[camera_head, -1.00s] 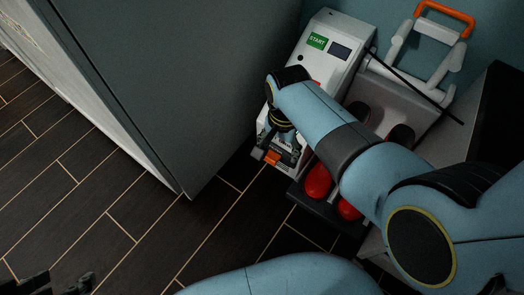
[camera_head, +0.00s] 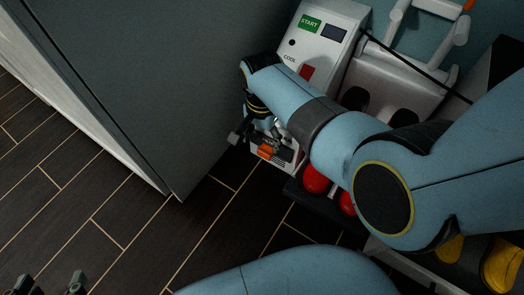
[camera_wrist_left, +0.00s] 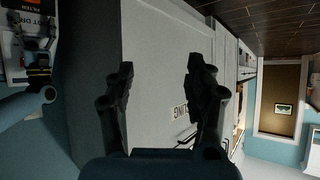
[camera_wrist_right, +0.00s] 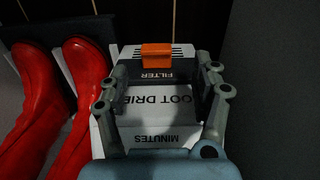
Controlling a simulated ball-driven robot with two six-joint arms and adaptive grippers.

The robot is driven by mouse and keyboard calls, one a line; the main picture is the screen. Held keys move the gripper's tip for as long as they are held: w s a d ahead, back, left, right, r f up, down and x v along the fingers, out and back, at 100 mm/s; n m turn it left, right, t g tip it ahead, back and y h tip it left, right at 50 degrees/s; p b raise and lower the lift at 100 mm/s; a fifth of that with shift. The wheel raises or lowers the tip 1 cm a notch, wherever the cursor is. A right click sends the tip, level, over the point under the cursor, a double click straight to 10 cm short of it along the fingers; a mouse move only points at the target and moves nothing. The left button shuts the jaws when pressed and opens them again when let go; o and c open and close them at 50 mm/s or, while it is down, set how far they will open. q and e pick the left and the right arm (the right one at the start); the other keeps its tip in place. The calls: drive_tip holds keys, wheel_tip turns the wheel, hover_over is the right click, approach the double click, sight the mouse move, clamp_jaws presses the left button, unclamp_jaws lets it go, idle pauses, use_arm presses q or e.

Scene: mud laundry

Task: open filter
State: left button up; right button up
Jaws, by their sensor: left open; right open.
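The filter is a dark vented panel marked FILTER (camera_wrist_right: 157,74) low on the front of a white boot dryer (camera_head: 325,50). Its orange handle (camera_wrist_right: 156,56) is uncovered between my right fingers in the right wrist view, and it also shows in the head view (camera_head: 267,151). The filter looks closed. My right gripper (camera_wrist_right: 163,72) is open and empty, with one finger on each side of the filter panel; I cannot tell whether they touch it. My left gripper (camera_head: 48,286) is open and empty at the bottom left, far from the dryer; it also shows in the left wrist view (camera_wrist_left: 160,78).
A large grey cabinet (camera_head: 170,90) stands close left of the dryer. Red boots (camera_wrist_right: 45,100) stand beside the filter, and yellow boots (camera_head: 500,262) are at the lower right. A dark cable (camera_head: 415,65) crosses behind my right arm. The dark plank floor (camera_head: 100,215) in front is clear.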

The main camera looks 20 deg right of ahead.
sight(262, 151)
drive_tip(key=shift+f+b, duration=0.4)
drive_tip(key=shift+f, duration=0.35)
use_arm(q)
drive_tip(key=w+d+r+m+t+h+b, duration=0.1)
drive_tip(key=w+r+t+h+b, duration=0.1)
drive_tip(key=w+r+t, duration=0.8)
use_arm(e)
drive_tip(key=shift+f, duration=0.85)
drive_tip(key=shift+f+b, duration=0.4)
drive_tip(key=shift+f, duration=0.3)
drive_tip(key=shift+f+b, duration=0.5)
drive_tip(key=shift+b, duration=0.1)
use_arm(q)
wheel_tip(262, 151, up, 18)
drive_tip(key=d+m+t+h, duration=0.2)
drive_tip(key=m+t+h, duration=0.1)
drive_tip(key=t+h, duration=0.1)
drive_tip(key=shift+w+d, duration=0.15)
use_arm(e)
drive_tip(key=shift+c, duration=0.5)
